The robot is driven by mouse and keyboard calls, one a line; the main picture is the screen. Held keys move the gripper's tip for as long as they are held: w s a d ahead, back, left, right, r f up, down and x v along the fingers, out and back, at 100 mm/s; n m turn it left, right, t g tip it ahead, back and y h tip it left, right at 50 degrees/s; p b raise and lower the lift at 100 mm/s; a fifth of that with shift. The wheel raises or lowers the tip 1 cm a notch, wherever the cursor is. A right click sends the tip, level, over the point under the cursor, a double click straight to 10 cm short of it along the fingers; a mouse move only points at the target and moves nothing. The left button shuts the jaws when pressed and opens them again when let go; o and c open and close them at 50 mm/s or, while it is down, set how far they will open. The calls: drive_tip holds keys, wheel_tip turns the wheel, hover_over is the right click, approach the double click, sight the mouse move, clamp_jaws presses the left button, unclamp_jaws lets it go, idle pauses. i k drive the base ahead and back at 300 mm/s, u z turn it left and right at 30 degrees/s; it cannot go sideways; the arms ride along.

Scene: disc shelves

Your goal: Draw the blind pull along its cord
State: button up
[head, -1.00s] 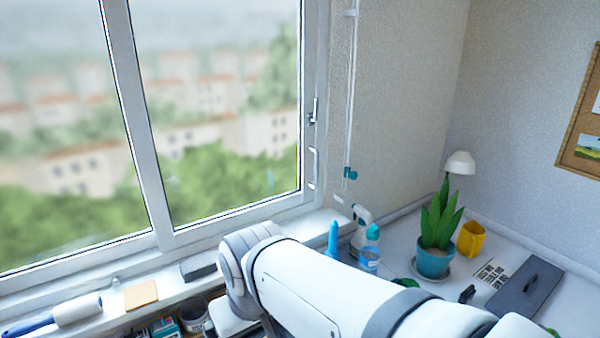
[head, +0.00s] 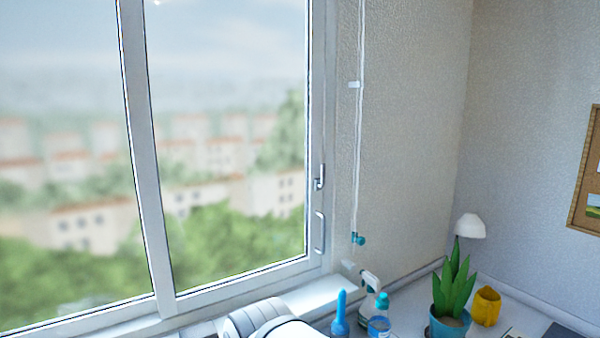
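The teal blind pull (head: 359,240) sits low on the white cord (head: 358,150), which hangs down the wall just right of the window frame. The cord runs up out of the top of the view, with a small white bracket (head: 355,85) on it. Another white fitting (head: 347,265) is on the wall just below the pull. My gripper is not in view; only part of my white arm shows at the bottom edge, below and left of the pull.
The window (head: 225,150) has a handle (head: 319,183) near the cord. A spray bottle (head: 368,288), a blue bottle (head: 340,315), a jar (head: 379,327), a potted plant (head: 450,325), a yellow mug (head: 486,306) and a lamp (head: 470,226) stand below. The wall around the cord is clear.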

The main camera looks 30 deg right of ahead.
sight(360, 241)
drive_tip(key=z, duration=0.05)
drive_tip(key=k, duration=0.55)
drive_tip(key=u, duration=1.5)
drive_tip(key=k, duration=0.8)
drive_tip(key=z, duration=2.15)
drive_tip(key=i, duration=0.9)
